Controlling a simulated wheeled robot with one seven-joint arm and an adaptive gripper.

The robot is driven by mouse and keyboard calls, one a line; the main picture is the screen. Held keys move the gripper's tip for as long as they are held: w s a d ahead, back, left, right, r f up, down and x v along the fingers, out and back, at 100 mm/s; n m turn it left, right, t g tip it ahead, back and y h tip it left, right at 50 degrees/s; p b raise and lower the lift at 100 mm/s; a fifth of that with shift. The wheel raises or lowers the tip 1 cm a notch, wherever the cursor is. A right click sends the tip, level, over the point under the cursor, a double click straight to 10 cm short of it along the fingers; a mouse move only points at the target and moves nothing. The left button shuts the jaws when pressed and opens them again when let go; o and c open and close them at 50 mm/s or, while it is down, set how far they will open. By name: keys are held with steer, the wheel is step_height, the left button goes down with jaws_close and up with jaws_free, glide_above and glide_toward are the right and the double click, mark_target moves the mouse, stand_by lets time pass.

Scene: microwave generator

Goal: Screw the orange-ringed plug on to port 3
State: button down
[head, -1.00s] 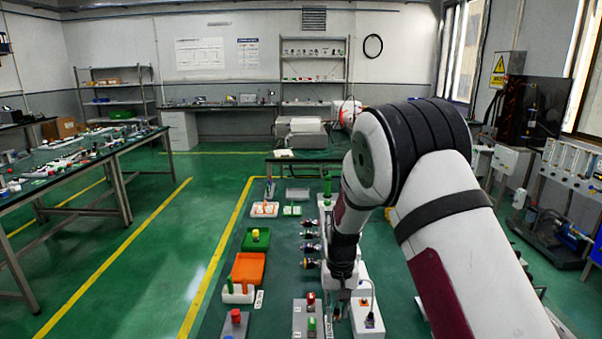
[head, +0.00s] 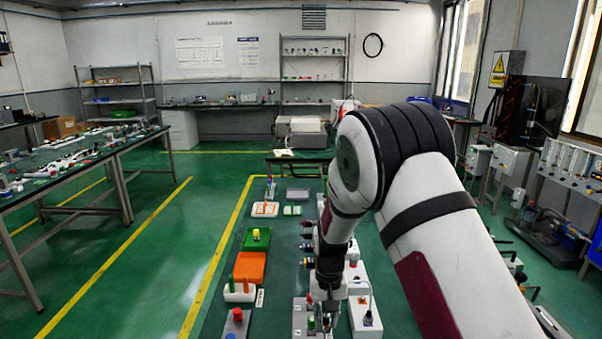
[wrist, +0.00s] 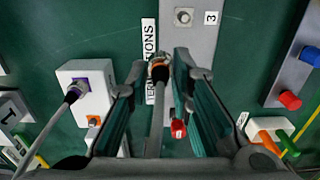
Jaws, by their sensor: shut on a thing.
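My gripper (wrist: 158,65) is shut on the orange-ringed plug (wrist: 158,72), held between its fingertips in the wrist view. A grey cable (wrist: 156,120) runs back from the plug between the fingers. Port 3 (wrist: 183,17), a small round metal fitting on the grey panel (wrist: 203,45), is bare, above and right of the plug, beside the label "3" (wrist: 210,18). The plug is apart from it. In the head view, my gripper (head: 328,302) is over the right side of the grey panel (head: 300,322); the plug is too small to make out there.
A red cap (wrist: 178,128) shows between the fingers. Left is a white box (wrist: 88,75) with a purple-ringed plug (wrist: 75,90) and an orange-marked socket (wrist: 93,121). Red (wrist: 290,100) and blue caps are at right. An orange tray (head: 250,268) lies left in the head view.

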steer(key=shift+s+a, duration=0.4)
steer(key=shift+s+a, duration=0.15)
steer(key=shift+s+a+f+p, duration=0.25)
steer(key=shift+s+a+p, duration=0.55)
steer(key=shift+s+a, duration=0.4)
steer(key=shift+d+f, duration=0.1)
steer(key=shift+f+b, duration=0.95)
steer(key=shift+f, duration=1.85)
steer(key=shift+f, duration=0.5)
steer(key=c, duration=1.3)
jaws_free()
steer(key=shift+c, duration=0.2)
